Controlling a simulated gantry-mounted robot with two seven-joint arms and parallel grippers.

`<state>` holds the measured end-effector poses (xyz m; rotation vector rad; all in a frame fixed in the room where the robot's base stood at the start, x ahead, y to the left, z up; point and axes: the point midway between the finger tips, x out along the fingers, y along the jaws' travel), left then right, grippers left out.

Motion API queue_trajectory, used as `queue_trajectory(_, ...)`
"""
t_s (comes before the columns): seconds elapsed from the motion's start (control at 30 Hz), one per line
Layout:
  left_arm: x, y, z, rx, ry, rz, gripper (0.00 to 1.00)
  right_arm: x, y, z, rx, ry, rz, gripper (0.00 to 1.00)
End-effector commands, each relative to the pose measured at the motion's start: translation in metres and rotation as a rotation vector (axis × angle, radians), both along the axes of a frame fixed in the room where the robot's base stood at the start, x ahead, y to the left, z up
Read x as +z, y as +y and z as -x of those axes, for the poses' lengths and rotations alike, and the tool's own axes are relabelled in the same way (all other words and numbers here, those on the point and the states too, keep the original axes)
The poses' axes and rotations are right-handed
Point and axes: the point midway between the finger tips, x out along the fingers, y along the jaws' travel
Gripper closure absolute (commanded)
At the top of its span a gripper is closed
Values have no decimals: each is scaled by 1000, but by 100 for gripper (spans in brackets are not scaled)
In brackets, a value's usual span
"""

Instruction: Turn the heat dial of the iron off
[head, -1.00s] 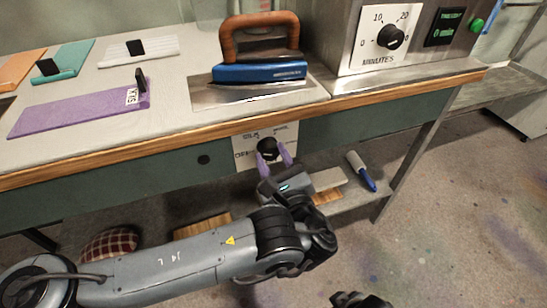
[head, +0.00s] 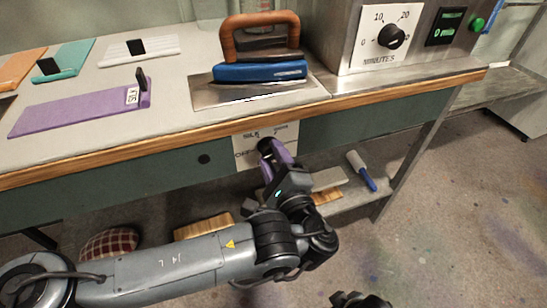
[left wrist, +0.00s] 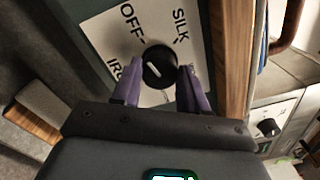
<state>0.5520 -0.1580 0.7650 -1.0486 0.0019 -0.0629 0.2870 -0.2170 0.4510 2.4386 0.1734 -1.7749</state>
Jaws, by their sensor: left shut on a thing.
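The heat dial is a round black knob (left wrist: 158,67) with a white mark, on a white plate (left wrist: 110,28) lettered OFF and SILK; a third label is partly hidden. In the head view the knob (head: 265,145) is on the table's front, below the iron (head: 260,72), which has a blue body and brown handle. My left gripper (left wrist: 160,82) has purple fingers shut on the knob, one on each side. It also shows in the head view (head: 277,153), rolled over and covering part of the plate. The white mark sits slanted; which end points cannot be told.
The iron rests on a metal plate on the table (head: 330,98). A timer box (head: 392,38) stands to its right. Purple (head: 75,107), teal and white boards lie left. A lower shelf (head: 365,200) holds a blue-and-white tool (head: 361,170). A dark part of mine is at the bottom edge.

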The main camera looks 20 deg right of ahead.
Motion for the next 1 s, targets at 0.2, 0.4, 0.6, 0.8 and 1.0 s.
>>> queue_trajectory(0.2, -1, 0, 0, -1, 1, 16, 87, 0, -2, 0, 4, 0, 7, 65)
queue_trajectory(0.4, -1, 0, 0, -1, 1, 16, 87, 0, -2, 0, 6, 0, 9, 65)
queue_trajectory(0.6, -1, 0, 0, 0, 2, 15, 38, 0, -2, 0, 6, 0, 8, 65)
queue_trajectory(0.8, 0, 0, 0, 0, 1, 14, 31, 0, -1, 0, 4, 0, 5, 65)
queue_trajectory(1.0, 0, 0, 1, 0, 1, 14, 31, 0, 0, 0, 1, 0, 1, 65)
